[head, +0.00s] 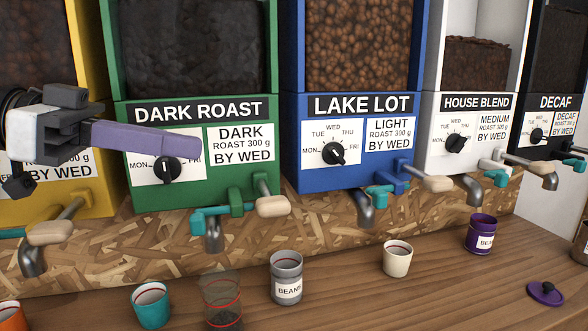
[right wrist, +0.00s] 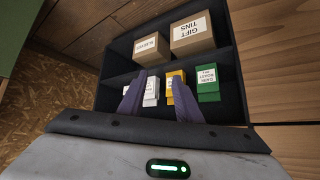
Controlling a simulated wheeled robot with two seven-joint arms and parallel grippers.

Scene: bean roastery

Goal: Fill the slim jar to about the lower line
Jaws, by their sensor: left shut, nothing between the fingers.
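The slim jar (head: 222,294) is clear, with red lines around it. It stands upright on the counter at the bottom of the head view, a little in front of the spout (head: 213,238) of the green dark roast dispenser (head: 188,105). Dark beans (head: 223,319) lie in its bottom, and the picture edge cuts off its base. My left gripper (head: 198,145) is shut and empty, its purple fingers pointing right before the green dispenser's dial, well above the jar. My right gripper (right wrist: 156,76) shows in the right wrist view, fingers apart and empty, facing a dark shelf (right wrist: 112,92).
Blue (head: 345,110), white (head: 475,100) and black (head: 553,105) dispensers stand to the right, a yellow one (head: 90,195) to the left. A grey beans tin (head: 287,268), teal cup (head: 151,306), cream cup (head: 397,259) and purple tin (head: 480,232) stand on the counter. A purple lid (head: 545,294) lies right.

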